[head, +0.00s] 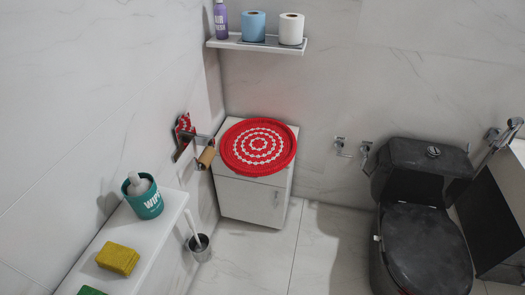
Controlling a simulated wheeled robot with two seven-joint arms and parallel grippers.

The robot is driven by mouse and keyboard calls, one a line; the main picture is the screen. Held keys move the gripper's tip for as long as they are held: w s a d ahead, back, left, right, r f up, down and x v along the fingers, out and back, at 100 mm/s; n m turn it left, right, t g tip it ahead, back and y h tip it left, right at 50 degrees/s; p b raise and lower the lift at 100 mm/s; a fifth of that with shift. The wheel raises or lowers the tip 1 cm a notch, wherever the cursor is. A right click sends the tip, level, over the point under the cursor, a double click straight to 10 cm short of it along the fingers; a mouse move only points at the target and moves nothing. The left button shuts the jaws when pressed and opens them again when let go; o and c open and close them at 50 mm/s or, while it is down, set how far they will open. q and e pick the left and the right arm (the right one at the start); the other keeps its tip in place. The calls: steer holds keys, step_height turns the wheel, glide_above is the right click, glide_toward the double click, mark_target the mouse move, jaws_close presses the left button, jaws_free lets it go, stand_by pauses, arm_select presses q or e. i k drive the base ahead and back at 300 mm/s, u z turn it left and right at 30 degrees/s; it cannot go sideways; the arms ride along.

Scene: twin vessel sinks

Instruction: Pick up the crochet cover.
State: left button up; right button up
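The crochet cover (258,146) is a round red piece with white rings of pattern. It lies flat on top of a small white cabinet (252,201) in the corner, and its edge hangs slightly past the cabinet top. Neither of my grippers shows in the head view. Nothing is touching the cover from above.
A holder with a cardboard roll (206,157) sticks out from the wall just left of the cover. A shelf (256,44) with a bottle and rolls hangs above. A black toilet (425,235) stands right. A white ledge (155,237) holds a wipes tub and sponges. Floor before the cabinet is clear.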

mark_target(260, 147)
steer(key=z, duration=0.65)
steer(key=i, duration=1.6)
steer(key=u, duration=1.4)
